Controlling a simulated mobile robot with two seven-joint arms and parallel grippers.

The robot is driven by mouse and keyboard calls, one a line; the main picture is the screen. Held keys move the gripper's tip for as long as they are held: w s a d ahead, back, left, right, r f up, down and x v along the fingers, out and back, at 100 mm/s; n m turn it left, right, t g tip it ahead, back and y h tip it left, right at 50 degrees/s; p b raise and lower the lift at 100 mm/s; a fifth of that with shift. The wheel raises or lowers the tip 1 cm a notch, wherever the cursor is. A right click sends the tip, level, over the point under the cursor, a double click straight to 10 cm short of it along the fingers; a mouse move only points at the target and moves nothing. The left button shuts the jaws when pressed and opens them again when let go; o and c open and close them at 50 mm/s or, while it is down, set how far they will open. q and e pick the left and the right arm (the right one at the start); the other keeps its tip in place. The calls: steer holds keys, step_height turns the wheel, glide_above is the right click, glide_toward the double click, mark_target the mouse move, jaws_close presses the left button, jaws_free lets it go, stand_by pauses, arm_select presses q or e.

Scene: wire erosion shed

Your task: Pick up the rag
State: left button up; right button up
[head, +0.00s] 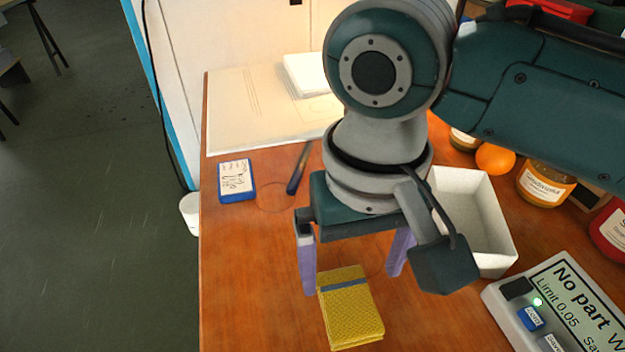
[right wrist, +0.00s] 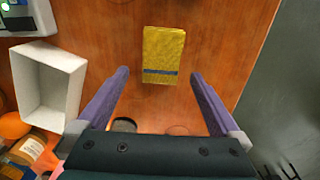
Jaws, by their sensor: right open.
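The rag (head: 350,312) is a folded yellow cloth with a grey-blue stripe near one end. It lies flat on the brown table (head: 245,290) near the front. It also shows in the right wrist view (right wrist: 163,52), ahead of and between the line of the two fingers. My right gripper (head: 350,278) is open, with its purple fingers apart and nothing between them. It hangs over the table just behind the rag in the head view. In the right wrist view the right gripper (right wrist: 160,75) is also empty. My left gripper is not in view.
A white open box (head: 470,205) stands right of my gripper. A blue-and-white box (head: 237,181) and a dark pen-like tool (head: 299,168) lie to the left. A display device (head: 560,310), an orange ball (head: 495,158) and jars (head: 543,184) are at the right. The table's left edge drops to green floor.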

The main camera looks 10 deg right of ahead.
mark_target(347, 294)
step_height(347, 294, down, 6)
steer(key=shift+a+r+b, duration=0.1)
steer(key=shift+r+b, duration=0.15)
steer(key=shift+b, duration=0.75)
steer(key=c, duration=1.3)
step_height(347, 294, up, 20)
steer(key=p, duration=0.6)
steer(key=shift+p, duration=0.4)
